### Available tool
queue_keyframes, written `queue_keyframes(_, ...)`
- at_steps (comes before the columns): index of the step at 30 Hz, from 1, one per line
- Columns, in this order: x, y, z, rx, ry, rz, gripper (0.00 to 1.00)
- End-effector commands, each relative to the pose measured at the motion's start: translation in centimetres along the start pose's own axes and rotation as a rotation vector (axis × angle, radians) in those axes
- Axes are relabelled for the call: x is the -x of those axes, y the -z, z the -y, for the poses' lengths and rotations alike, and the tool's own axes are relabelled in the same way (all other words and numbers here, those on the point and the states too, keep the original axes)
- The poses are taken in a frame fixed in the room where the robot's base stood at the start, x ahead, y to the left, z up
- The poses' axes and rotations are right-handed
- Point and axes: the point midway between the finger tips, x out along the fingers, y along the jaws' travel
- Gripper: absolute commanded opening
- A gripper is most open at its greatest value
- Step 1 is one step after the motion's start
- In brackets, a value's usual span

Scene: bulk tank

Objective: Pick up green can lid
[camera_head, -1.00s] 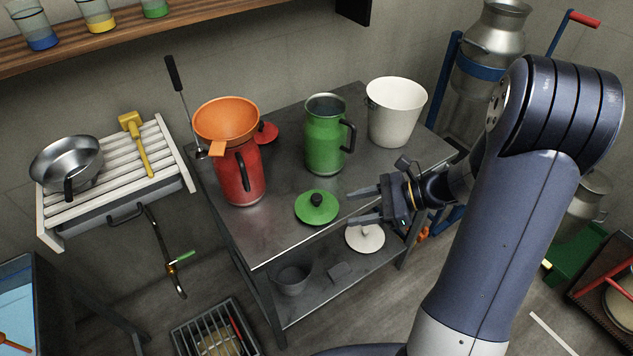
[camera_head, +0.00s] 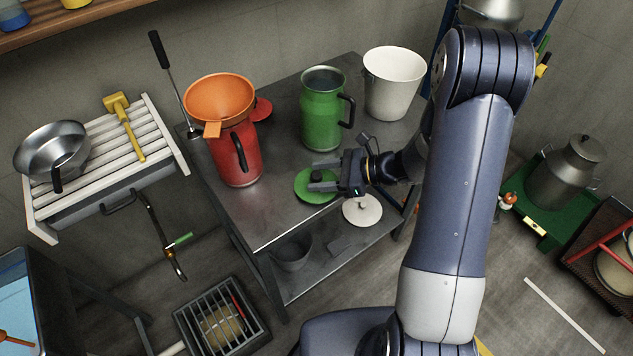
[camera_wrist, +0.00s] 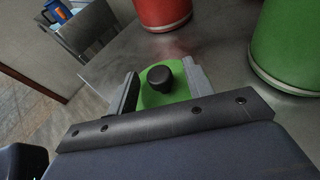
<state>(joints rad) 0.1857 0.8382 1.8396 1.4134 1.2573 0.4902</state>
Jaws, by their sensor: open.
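The green can lid (camera_head: 304,191) is a flat green disc with a black knob (camera_wrist: 160,77), lying on the metal table. My gripper (camera_head: 312,180) is open, with its two fingers on either side of the knob. In the wrist view the lid (camera_wrist: 152,97) shows between the fingers, with the knob a little short of or level with the fingertips. I cannot tell whether the fingers touch the knob. The gripper covers part of the lid in the head view. The open green can (camera_head: 322,112) stands upright behind the lid.
A red can (camera_head: 238,158) with an orange funnel (camera_head: 219,100) stands left of the lid. A white bucket (camera_head: 392,85) stands at the back right. A white lid (camera_head: 362,211) lies near the table's right front edge. The table's front middle (camera_head: 262,215) is bare.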

Motion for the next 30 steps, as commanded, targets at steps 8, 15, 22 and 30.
queue_keyframes(8, -1.38, 0.00, 0.01, 0.000, 0.000, 0.000, 0.49)
queue_keyframes(15, -1.34, 0.00, 0.02, 0.000, 0.001, 0.000, 0.38)
queue_keyframes(22, -1.33, 0.00, 0.02, 0.000, 0.001, 0.000, 0.19)
queue_keyframes(30, -1.32, -0.01, 0.02, 0.000, 0.001, 0.000, 0.01)
